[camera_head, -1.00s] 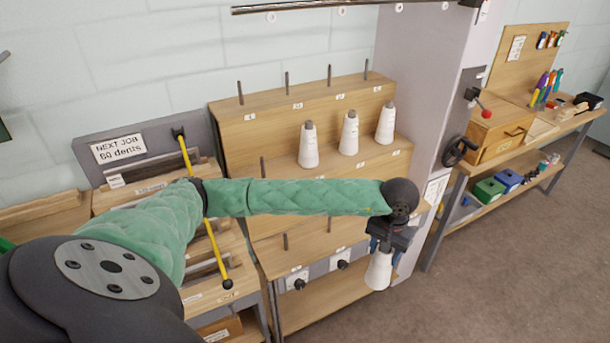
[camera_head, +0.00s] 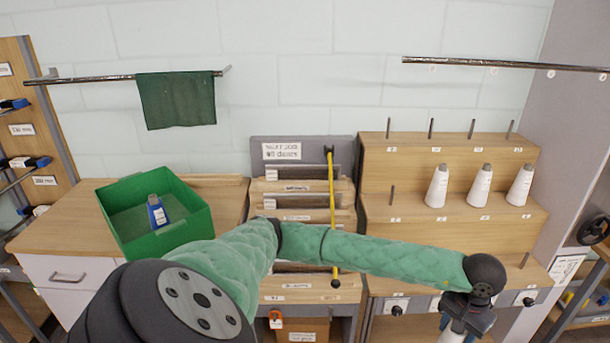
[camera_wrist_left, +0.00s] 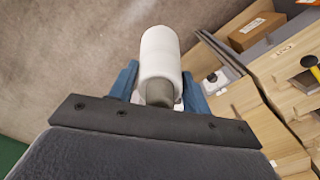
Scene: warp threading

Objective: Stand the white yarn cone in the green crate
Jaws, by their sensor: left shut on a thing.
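My left gripper (camera_head: 468,318) is at the bottom right of the head view, in front of the peg shelf. It is shut on the white yarn cone (camera_head: 451,336), which hangs partly below the picture's edge. In the left wrist view the white cone (camera_wrist_left: 161,58) sits between the blue fingers of the left gripper (camera_wrist_left: 158,85). The green crate (camera_head: 130,232) stands on the wooden counter at the left of the head view, far from the cone. My right gripper is not in view.
Several white cones, one of them here (camera_head: 480,186), stand on the stepped peg shelf (camera_head: 400,207). A slotted rack with a yellow-handled tool (camera_head: 332,200) stands between crate and shelf. A green cloth (camera_head: 177,99) hangs from a wall rail. Bare counter (camera_head: 228,205) lies right of the crate.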

